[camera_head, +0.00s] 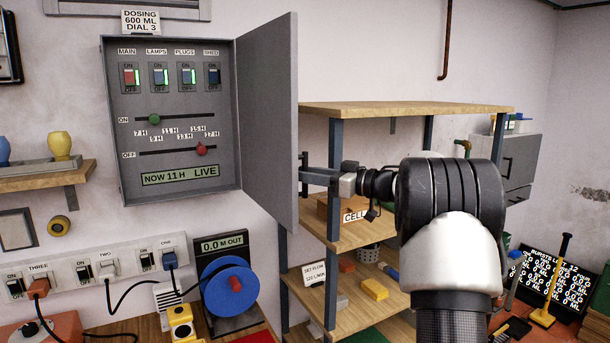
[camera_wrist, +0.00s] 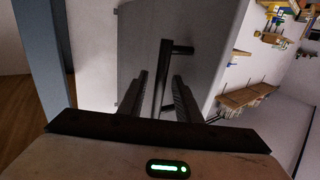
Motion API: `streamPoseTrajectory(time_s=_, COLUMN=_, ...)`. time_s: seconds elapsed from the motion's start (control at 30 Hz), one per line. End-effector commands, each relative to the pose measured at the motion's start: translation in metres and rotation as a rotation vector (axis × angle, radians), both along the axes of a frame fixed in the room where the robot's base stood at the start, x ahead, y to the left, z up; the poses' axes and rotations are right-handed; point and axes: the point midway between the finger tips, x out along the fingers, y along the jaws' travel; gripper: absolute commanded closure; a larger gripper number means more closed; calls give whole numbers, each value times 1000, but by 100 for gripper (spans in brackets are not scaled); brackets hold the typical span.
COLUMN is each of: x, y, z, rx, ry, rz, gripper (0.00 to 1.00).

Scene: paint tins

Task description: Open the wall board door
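The grey wall board (camera_head: 172,190) hangs on the wall in the head view. Its door (camera_head: 270,120) stands wide open, swung out on the right side, and the switches, sliders and display inside are exposed. My gripper (camera_head: 318,176) is on the outer side of the door, at its dark handle (camera_head: 304,161). In the wrist view, the handle bar (camera_wrist: 166,72) runs between the two fingers of my gripper (camera_wrist: 162,82). The fingers are apart, and narrow gaps show on both sides of the bar. The door's outer face (camera_wrist: 210,40) lies behind the handle.
A shelf unit (camera_head: 420,108) stands right behind my gripper, holding a box labelled CELL and other items. A power strip (camera_head: 75,270) with cables and a blue reel (camera_head: 229,287) are below the board. A small wooden shelf (camera_head: 30,182) is to its left.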

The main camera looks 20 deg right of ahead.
Motion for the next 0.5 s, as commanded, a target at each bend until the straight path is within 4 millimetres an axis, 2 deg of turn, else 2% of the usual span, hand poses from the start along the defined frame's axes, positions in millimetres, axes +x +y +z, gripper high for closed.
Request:
streamPoseTrajectory(time_s=0.17, x=-13, y=-14, z=-1, rx=-1, ry=0, rz=-5, gripper=69)
streamPoseTrajectory(time_s=0.5, x=-70, y=-70, z=-2, rx=-1, ry=1, rz=-5, gripper=69)
